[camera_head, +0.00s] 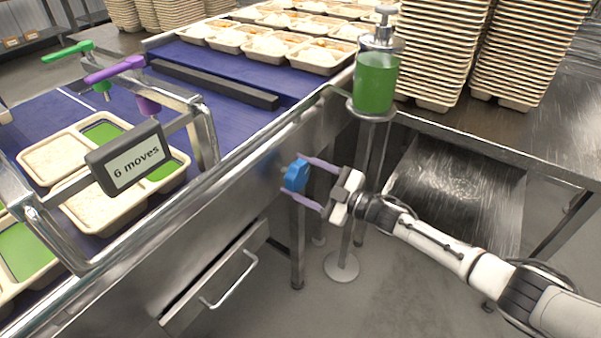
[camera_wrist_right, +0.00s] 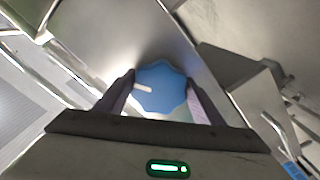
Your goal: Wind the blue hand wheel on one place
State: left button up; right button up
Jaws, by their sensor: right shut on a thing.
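The blue hand wheel (camera_head: 296,175) sits on the side of the metal conveyor frame, below the belt's edge. In the right wrist view the wheel (camera_wrist_right: 160,88) has a scalloped rim and a pale mark at its left. My right gripper (camera_head: 309,182) has its two purple-grey fingers on either side of the wheel and is shut on it. In the wrist view the fingers of my right gripper (camera_wrist_right: 159,97) touch the wheel's left and right edges. A sign (camera_head: 125,158) on the frame reads "6 moves". My left gripper is not in view.
Trays (camera_head: 62,162) with rice and green portions lie on the blue belt (camera_head: 185,55). A pump bottle of green liquid (camera_head: 375,82) stands on a round stand right of the wheel. A drawer handle (camera_head: 232,283) sticks out below left. Stacked trays (camera_head: 445,45) stand at the back.

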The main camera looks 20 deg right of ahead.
jog(key=m+p, duration=0.1)
jog(key=m, duration=0.4)
jog(key=shift+s+f, duration=0.1)
jog(key=shift+a+m, duration=0.1)
jog(key=shift+m, duration=0.3)
jog(key=o, duration=1)
jog(key=shift+o, duration=0.2)
jog(key=p+v, duration=0.1)
jog(key=v, duration=0.9)
jog(key=shift+s, duration=0.1)
